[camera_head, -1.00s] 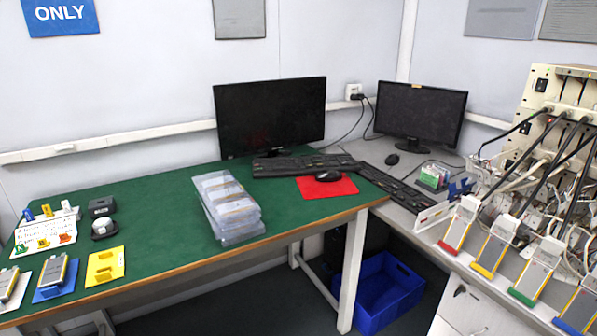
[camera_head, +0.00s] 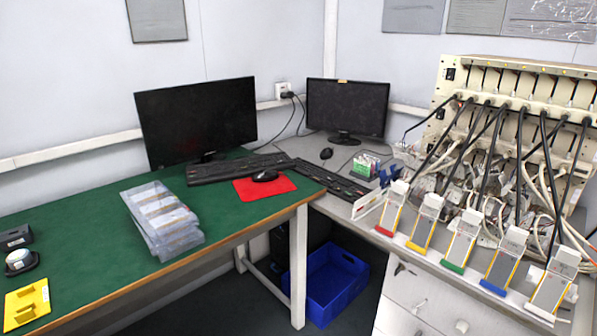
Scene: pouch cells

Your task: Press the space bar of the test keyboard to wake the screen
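Two black keyboards are in the head view. One keyboard (camera_head: 238,168) lies on the green bench in front of the left monitor (camera_head: 197,122). The other keyboard (camera_head: 331,180) lies on the grey bench in front of the right monitor (camera_head: 346,108). I cannot tell from labels which is the test keyboard. Both screens are dark. The space bars are too small to make out. Neither of my grippers shows in the view.
A black mouse (camera_head: 265,175) sits on a red mat (camera_head: 251,190). Clear trays (camera_head: 163,222) are stacked on the green bench (camera_head: 88,243). The cell tester rack (camera_head: 510,95) with cables and several pouch cells stands at right. A blue crate (camera_head: 327,283) is on the floor.

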